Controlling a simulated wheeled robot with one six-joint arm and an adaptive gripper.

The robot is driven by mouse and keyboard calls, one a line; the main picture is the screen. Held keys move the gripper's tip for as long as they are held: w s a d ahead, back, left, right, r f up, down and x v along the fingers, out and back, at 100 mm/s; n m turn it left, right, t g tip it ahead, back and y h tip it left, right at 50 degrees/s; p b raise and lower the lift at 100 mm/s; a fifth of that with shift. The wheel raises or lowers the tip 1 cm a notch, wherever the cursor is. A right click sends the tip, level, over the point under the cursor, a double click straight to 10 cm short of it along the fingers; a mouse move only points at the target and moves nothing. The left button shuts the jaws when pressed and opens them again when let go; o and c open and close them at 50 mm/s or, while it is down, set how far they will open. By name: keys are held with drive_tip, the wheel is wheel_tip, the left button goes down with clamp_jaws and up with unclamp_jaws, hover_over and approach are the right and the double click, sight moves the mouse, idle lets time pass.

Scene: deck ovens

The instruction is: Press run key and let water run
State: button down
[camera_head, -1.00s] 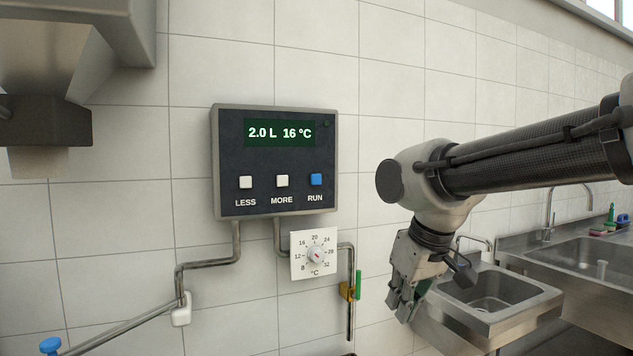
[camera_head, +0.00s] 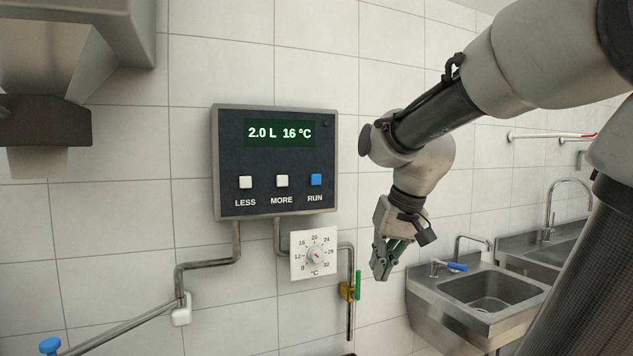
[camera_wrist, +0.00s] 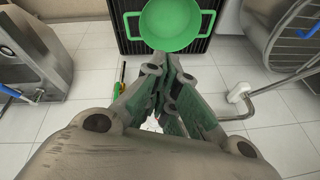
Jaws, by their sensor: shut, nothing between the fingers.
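The dark control panel (camera_head: 275,160) hangs on the tiled wall. Its green display (camera_head: 280,133) reads 2.0 L 16 °C. The blue RUN key (camera_head: 316,180) is at the right of its key row, beside the white MORE key (camera_head: 282,181) and the white LESS key (camera_head: 246,182). My gripper (camera_head: 382,274) is shut and empty, pointing down, to the right of the panel and lower than its keys, touching nothing that I can see. In the wrist view my gripper's fingers (camera_wrist: 172,100) are together above the floor area. No running water shows.
Below the panel are a temperature dial (camera_head: 315,255) and a valve with a green handle (camera_head: 358,286). A steel basin (camera_head: 490,290) stands at the right. The wrist view shows a green bowl (camera_wrist: 170,22) on a black ribbed surface. The wall between panel and gripper is clear.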

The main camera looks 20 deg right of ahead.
sight(319, 179)
drive_tip(key=w+a+r+m+t+y, duration=0.1)
drive_tip(key=w+r+m+t, duration=0.3)
drive_tip(key=w+r, duration=1)
drive_tip(key=w+m+y, duration=0.1)
drive_tip(key=w+m, duration=0.2)
drive_tip(key=shift+a+r+m+t+y, duration=0.15)
drive_tip(key=shift+r+m+t+y, duration=0.05)
drive_tip(key=shift+m+t+y, duration=0.2)
drive_tip(key=shift+w, duration=4.35)
drive_tip(key=shift+w, duration=0.4)
